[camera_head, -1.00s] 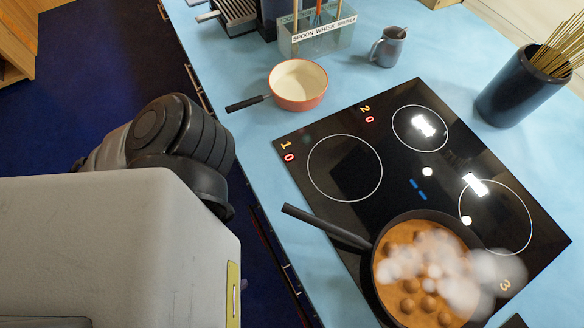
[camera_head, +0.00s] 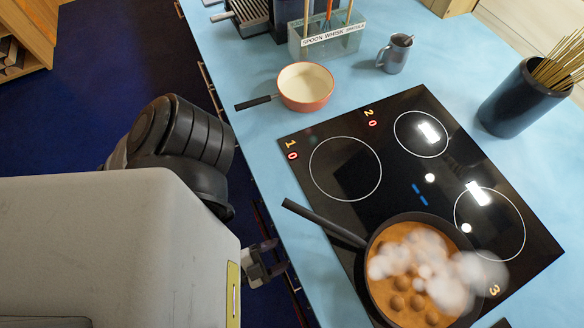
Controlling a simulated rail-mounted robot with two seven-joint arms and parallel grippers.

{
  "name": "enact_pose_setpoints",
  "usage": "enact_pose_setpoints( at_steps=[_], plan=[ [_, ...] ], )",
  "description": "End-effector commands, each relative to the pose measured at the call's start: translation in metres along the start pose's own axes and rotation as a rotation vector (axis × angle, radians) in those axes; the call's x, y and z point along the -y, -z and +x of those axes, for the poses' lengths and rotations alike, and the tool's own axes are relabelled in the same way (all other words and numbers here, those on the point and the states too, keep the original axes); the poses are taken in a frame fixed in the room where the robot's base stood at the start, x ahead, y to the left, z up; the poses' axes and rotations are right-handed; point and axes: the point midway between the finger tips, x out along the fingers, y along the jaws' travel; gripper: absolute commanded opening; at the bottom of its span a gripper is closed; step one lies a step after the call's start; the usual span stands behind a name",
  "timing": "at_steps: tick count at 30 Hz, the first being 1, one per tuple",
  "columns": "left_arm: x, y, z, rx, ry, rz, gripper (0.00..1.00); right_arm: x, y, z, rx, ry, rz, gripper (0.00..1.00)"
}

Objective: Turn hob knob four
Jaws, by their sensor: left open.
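The black glass hob (camera_head: 390,185) lies on the blue counter. The labels 1 (camera_head: 290,144), 2 (camera_head: 369,112) and 3 (camera_head: 494,290) show on it; red zeros stand by 1 and 2. No label 4 shows, and I cannot make out knob four. A dark pan (camera_head: 370,262) of steaming brown sauce with round lumps covers the near burner. My left gripper (camera_head: 277,257) is open and apparently empty, low beside the counter's front edge, left of the pan handle. My body hides part of its arm. My right gripper is out of view.
The pan handle (camera_head: 322,222) points left towards the counter's front edge.

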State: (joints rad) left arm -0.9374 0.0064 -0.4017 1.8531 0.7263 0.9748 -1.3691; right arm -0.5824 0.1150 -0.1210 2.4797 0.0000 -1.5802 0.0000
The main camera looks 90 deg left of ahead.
Motion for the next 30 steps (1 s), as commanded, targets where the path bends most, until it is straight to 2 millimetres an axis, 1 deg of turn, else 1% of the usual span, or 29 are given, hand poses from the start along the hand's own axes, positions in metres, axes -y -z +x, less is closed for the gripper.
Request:
enact_pose_setpoints(
  at_steps=[1,3,7,18,20,30],
  plan=[
    [0.0,0.001,0.006,-0.002,0.001,-0.001,0.63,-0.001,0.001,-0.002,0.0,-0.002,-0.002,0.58],
    [0.0,0.001,0.011,-0.001,0.001,0.0,0.63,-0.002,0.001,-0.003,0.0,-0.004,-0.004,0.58],
    [0.0,0.0,0.019,-0.001,0.001,0.0,0.63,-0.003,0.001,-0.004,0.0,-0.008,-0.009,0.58],
    [0.0,0.0,0.021,0.001,0.0,0.0,0.63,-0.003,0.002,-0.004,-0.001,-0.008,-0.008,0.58],
    [0.0,0.0,0.021,0.001,0.0,0.0,0.58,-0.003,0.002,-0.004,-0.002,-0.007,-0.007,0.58],
    [0.0,0.0,0.021,0.001,0.0,0.0,0.25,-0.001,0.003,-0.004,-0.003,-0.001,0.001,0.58]
  ],
)
